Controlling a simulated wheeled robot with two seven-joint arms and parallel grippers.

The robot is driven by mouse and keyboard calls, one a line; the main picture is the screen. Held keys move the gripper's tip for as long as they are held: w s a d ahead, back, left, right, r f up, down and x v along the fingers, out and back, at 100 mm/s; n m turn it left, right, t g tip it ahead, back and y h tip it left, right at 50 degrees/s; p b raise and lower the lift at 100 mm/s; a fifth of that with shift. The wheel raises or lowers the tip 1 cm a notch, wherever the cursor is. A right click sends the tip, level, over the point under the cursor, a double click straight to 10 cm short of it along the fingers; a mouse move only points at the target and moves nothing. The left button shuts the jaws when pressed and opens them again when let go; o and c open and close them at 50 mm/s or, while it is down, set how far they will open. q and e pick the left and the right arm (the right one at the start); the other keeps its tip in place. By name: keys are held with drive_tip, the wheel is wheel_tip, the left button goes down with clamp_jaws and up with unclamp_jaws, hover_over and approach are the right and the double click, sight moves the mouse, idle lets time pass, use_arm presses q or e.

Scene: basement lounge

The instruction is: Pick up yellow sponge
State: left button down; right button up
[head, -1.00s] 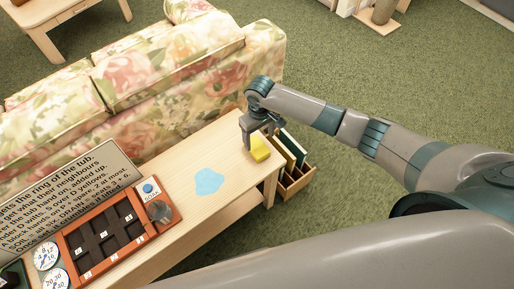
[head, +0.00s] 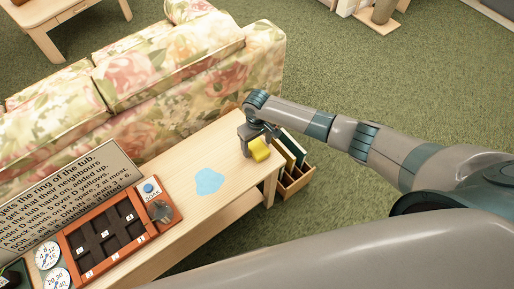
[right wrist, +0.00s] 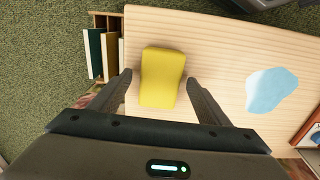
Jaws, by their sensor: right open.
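The yellow sponge (head: 260,150) lies on the wooden table (head: 228,155) near its right end. My right gripper (head: 256,146) is low over the table at the sponge. In the right wrist view the sponge (right wrist: 162,76) lies between the two open fingers of my right gripper (right wrist: 160,88), with a gap on each side. The sponge's near end reaches in between the fingertips. My left gripper is not in view.
A light blue puddle-shaped patch (head: 209,181) lies on the table left of the sponge. A red-brown tray with dark slots (head: 136,232) and a text board (head: 65,200) stand further left. A floral sofa (head: 140,90) is behind the table. A wooden rack (head: 296,180) stands beside the table's right end.

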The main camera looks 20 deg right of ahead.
sight(258, 147)
drive_tip(key=c, duration=1.1)
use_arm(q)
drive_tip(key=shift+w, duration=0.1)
use_arm(e)
drive_tip(key=shift+r, duration=0.1)
